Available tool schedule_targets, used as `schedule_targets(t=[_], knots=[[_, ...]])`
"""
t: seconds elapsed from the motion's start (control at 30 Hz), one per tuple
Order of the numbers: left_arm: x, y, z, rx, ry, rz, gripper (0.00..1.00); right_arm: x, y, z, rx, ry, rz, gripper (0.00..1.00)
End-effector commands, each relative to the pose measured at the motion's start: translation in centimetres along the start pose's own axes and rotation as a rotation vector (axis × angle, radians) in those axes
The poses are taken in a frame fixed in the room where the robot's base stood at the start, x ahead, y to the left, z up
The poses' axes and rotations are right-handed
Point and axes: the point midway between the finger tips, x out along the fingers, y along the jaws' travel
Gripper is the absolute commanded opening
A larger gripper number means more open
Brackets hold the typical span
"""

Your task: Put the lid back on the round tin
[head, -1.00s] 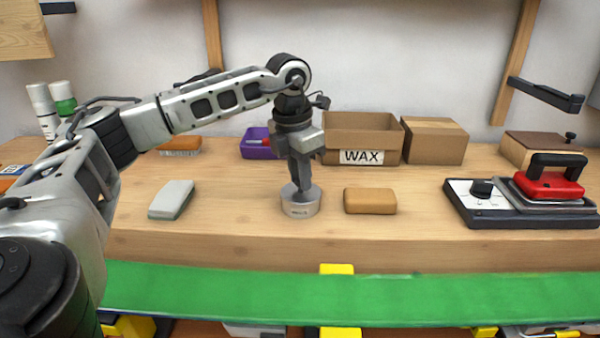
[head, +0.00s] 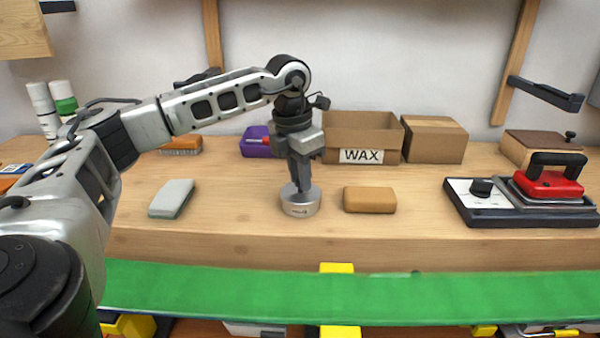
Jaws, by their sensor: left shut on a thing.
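The round tin (head: 300,209) is a low silver cylinder standing upright on the wooden bench, near the front middle. A silver lid (head: 312,194) shows at the tin's top, under my left gripper. My left gripper (head: 301,187) points straight down over the tin and is shut on the lid, at its middle. The fingers hide part of the lid's top. I cannot tell whether the lid is fully seated on the rim. My right gripper is not in view.
A grey block (head: 172,198) lies left of the tin and a tan block (head: 370,200) close on its right. Behind stand an open WAX box (head: 361,136), a closed carton (head: 434,140) and a purple bin (head: 254,148). A device with a red iron (head: 550,184) is at right. A green strip (head: 400,298) runs in front.

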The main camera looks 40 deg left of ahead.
Motion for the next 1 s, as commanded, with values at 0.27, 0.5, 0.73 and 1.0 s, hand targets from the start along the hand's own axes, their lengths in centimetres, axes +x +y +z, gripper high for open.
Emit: schedule_targets(t=[0.27, 0.5, 0.73, 1.0], knots=[[0.0, -0.01, 0.01, 0.001, 0.0, 0.0, 0.0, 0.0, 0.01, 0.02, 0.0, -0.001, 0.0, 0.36], [0.0, -0.01, 0.01, 0.001, 0.0, 0.0, 0.46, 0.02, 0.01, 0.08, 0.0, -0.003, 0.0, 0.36], [0.0, 0.0, 0.0, 0.001, 0.0, 0.0, 0.67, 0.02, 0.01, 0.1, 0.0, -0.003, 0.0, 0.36], [-0.03, 0.0, 0.01, 0.0, 0.0, 0.0, 0.67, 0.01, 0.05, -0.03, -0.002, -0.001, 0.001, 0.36]])
